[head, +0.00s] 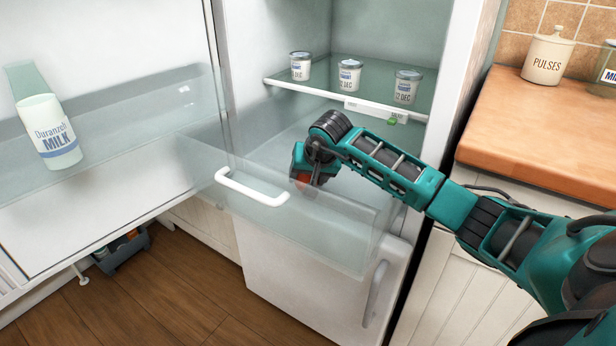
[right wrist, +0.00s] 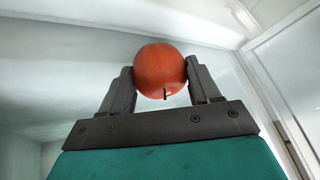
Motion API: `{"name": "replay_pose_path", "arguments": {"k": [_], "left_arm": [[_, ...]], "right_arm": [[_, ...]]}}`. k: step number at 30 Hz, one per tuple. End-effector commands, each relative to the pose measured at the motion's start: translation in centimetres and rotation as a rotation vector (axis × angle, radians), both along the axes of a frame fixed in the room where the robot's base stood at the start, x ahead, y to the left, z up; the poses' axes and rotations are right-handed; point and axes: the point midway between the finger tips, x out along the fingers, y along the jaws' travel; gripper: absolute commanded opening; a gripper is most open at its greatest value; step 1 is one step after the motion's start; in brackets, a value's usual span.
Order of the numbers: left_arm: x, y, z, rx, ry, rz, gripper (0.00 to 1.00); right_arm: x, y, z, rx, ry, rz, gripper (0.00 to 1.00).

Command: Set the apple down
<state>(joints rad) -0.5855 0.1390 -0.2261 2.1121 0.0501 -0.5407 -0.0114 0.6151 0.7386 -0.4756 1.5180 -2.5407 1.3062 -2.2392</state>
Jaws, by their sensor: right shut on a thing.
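The apple (right wrist: 160,70) is red-orange with a short dark stem. In the right wrist view it sits between the two dark fingers of my right gripper (right wrist: 160,88), which is shut on it. In the head view the right gripper (head: 305,180) points down over the clear drawer (head: 335,225) pulled out of the fridge. A small part of the apple shows there, low at the fingers, partly hidden by the gripper. I cannot tell whether the apple touches the drawer floor. My left gripper is not in view.
Several small tubs, one a white tub (head: 349,74), stand on the glass shelf (head: 330,92) above the drawer. The open fridge door (head: 100,60) holds a milk bottle (head: 50,132) at left. A wooden counter (head: 540,130) with a pulses jar (head: 547,56) is at right.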

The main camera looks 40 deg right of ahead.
Motion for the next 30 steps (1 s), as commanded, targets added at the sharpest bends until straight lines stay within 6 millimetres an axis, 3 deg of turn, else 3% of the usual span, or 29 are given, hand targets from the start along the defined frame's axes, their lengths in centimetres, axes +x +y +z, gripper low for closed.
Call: {"name": "replay_pose_path", "arguments": {"k": [8, 9, 16, 24, 30], "left_arm": [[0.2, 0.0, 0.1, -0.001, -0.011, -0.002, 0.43], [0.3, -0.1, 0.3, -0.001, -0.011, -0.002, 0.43], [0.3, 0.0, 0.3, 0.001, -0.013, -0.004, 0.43], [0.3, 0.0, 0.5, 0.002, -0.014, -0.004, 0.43], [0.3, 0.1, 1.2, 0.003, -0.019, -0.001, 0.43]], "right_arm": [[0.0, 0.0, -0.2, -0.001, -0.002, 0.000, 0.28], [0.0, 0.0, -0.1, 0.000, -0.001, 0.000, 0.65], [0.0, 0.0, -0.1, 0.000, 0.000, 0.000, 0.87], [0.0, 0.0, 0.1, 0.000, -0.001, 0.000, 0.87], [-1.1, 0.1, 2.4, -0.005, -0.003, 0.001, 0.87]]}}
